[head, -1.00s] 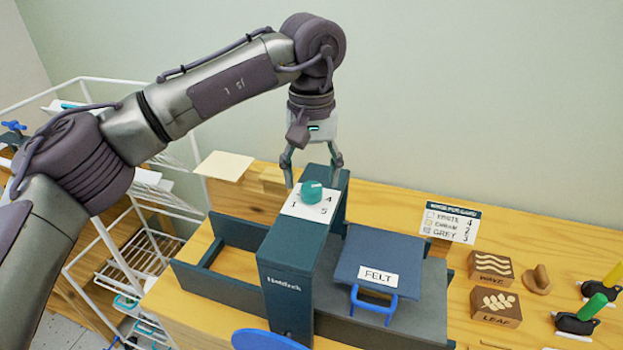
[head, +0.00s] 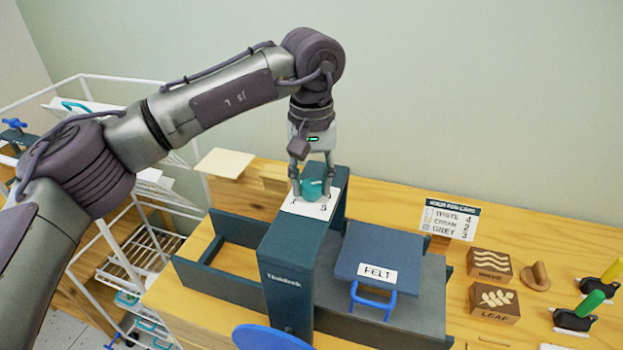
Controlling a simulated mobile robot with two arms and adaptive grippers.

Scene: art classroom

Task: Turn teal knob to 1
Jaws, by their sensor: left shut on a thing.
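The teal knob (head: 312,190) sits on a white dial plate (head: 309,208) on top of the dark teal press (head: 288,275). My left gripper (head: 312,191) reaches down from above and is shut on the knob, one finger on each side. The fingers and knob hide most of the dial numbers, and I cannot read where the knob points. A blue felt board (head: 377,254) labelled FELT, with a blue handle, lies on the press bed to the right. My right gripper is not in view.
A number card (head: 451,219) lists white 4, cream 2, grey 3. Wooden stamp blocks (head: 490,264) and rollers with green (head: 591,303) and yellow handles lie at the right. A white wire rack (head: 150,245) stands at the left. A blue wheel (head: 268,338) is at the press front.

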